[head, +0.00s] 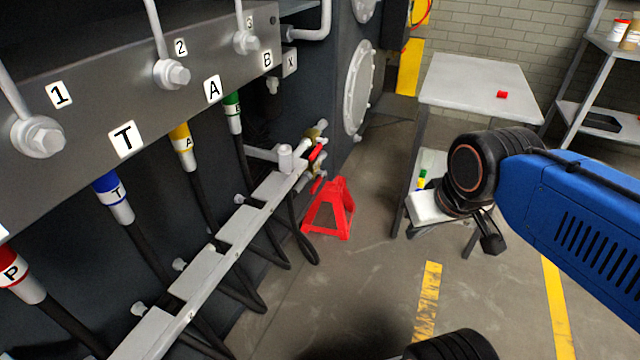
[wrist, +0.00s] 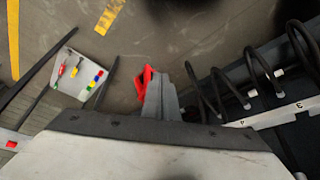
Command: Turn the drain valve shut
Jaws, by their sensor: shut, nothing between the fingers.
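The drain valve appears to be the brass fitting (head: 314,133) with a red lever (head: 316,152) at the far end of the grey manifold bar, in the head view. The lever is small and slanted; I cannot tell whether it lies along or across the pipe. My gripper shows in the wrist view as grey fingers (wrist: 161,95) held together and empty, beyond the pale body at the bottom. In the head view my arm end is right of the valve, well apart from it, with the fingers not clear. I cannot make out the valve in the wrist view.
A red jack stand (head: 329,208) stands on the floor by the bar's end. A grey table (head: 470,85) with a red block (head: 502,94) is behind my arm. Black hoses hang along the bar (head: 215,262). The floor between bar and arm is mostly clear.

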